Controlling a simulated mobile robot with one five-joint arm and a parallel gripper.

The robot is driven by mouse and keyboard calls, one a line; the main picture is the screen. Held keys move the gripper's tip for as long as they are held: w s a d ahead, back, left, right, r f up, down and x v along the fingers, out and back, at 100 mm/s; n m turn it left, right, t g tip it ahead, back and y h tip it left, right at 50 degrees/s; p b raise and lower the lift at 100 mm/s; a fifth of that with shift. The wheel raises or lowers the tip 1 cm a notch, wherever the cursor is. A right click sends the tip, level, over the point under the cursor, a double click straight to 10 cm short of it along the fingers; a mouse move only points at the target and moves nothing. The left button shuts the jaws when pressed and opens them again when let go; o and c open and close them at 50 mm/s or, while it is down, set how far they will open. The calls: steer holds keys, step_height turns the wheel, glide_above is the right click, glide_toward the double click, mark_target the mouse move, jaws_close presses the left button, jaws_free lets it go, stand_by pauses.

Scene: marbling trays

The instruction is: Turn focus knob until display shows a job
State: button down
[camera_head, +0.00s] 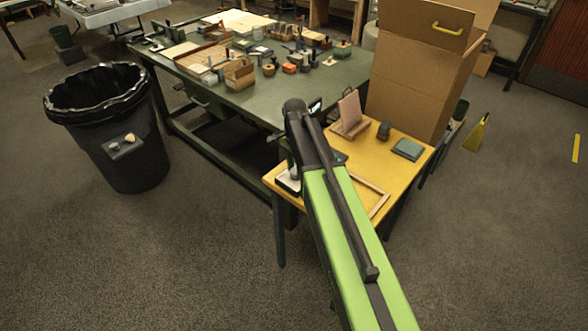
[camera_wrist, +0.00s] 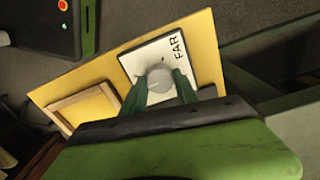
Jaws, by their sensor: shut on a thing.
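The focus knob (camera_wrist: 159,72) is a round grey-white knob on a white panel (camera_wrist: 138,63). The panel carries the printed word FAR beside the knob. My gripper (camera_wrist: 158,82) has its two green fingers on either side of the knob, shut on it. In the head view, my green and black arm reaches over the yellow table (camera_head: 405,172) and hides the gripper tips and the knob. A bit of the white panel (camera_head: 288,184) shows left of the arm. I cannot make out a display reading in either view.
The yellow table holds a pinkish tilted board on a stand (camera_head: 350,112), a small dark object (camera_head: 384,131), a grey-green block (camera_head: 407,149) and a wooden frame (camera_wrist: 82,107). A crowded green table (camera_head: 262,98), a tall cardboard box (camera_head: 410,85) and a black bin (camera_head: 130,150) stand around.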

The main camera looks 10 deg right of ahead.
mark_target(295, 170)
steer(key=shift+s, duration=0.15)
steer(key=c, duration=1)
jaws_free()
steer(key=shift+o, duration=0.3)
steer(key=shift+r, duration=0.1)
step_height(295, 170, up, 17)
steer(key=p, duration=1.7)
steer(key=shift+w+r, duration=0.2)
steer(key=shift+w, duration=0.05)
steer(key=shift+f, duration=0.1)
